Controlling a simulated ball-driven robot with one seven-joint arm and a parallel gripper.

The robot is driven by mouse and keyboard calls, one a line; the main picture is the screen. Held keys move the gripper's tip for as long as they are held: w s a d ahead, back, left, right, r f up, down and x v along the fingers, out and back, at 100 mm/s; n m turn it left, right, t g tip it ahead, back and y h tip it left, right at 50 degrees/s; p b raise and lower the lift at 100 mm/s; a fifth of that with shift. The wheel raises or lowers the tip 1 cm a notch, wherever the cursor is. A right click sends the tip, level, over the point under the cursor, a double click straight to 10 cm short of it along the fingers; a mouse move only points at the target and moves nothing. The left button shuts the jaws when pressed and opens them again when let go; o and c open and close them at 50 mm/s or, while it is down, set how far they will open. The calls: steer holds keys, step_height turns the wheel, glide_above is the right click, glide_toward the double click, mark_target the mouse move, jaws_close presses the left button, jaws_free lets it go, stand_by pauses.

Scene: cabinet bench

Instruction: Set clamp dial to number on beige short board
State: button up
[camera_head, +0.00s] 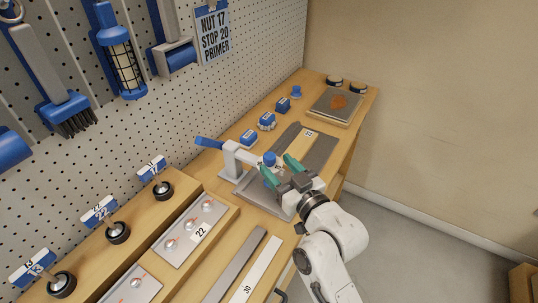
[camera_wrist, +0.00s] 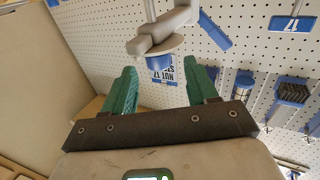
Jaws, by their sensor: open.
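The clamp (camera_head: 236,158) is a grey stand with a blue lever, on the bench beside the pegboard. A blue round knob (camera_head: 270,159), which looks like its dial, sits at its right end; I cannot read a number on it. A short beige board (camera_head: 309,133) lies on a grey board behind the clamp, with a small number on it that looks like 22. My gripper (camera_head: 279,168) is open, with green fingers close to the knob. In the wrist view a grey clamp part (camera_wrist: 155,38) shows above and between the fingertips; I cannot tell contact.
A long beige board (camera_head: 252,275) marked 30 and a grey strip (camera_head: 235,265) lie in front. Several blue items line the bench behind the clamp. A sign (camera_head: 212,35) reads NUT 17, STOP 20, PRIMER.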

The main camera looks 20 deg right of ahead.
mark_target(273, 161)
steer(key=shift+w+a+p, duration=0.2)
steer(key=shift+w, duration=1)
steer(key=shift+w+a+p, duration=0.15)
steer(key=shift+w, duration=1.05)
steer(key=c, duration=0.9)
steer(key=shift+c, duration=0.2)
